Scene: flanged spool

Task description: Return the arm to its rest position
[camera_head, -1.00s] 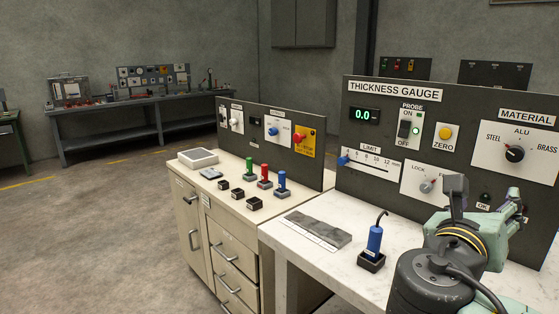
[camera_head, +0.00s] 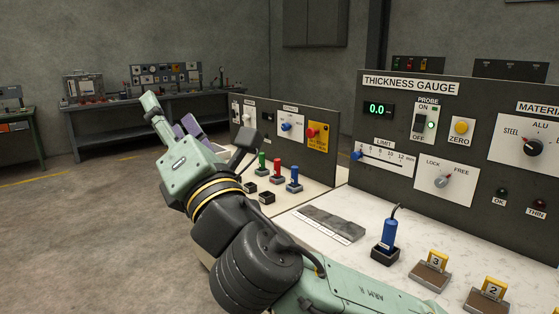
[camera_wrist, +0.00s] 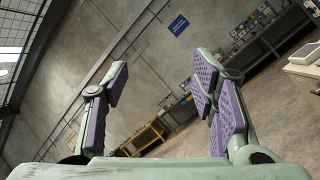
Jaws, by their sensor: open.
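My gripper (camera_head: 168,128) is raised in front of the left bench in the head view, with its fingers pointing up and to the left. It is empty. In the wrist view its two purple-padded fingers (camera_wrist: 160,92) stand wide apart with nothing between them. They face the far wall and the open floor. My arm reaches in from the bottom right of the head view, and the gripper and wrist hide part of the left bench.
The thickness gauge panel (camera_head: 409,90) stands on the right bench. A blue probe in a black holder (camera_head: 387,245), a grey plate (camera_head: 330,224) and blocks numbered 3 (camera_head: 433,268) and 2 (camera_head: 488,295) lie before it. Small coloured handles stand on the left bench. Floor to the left is clear.

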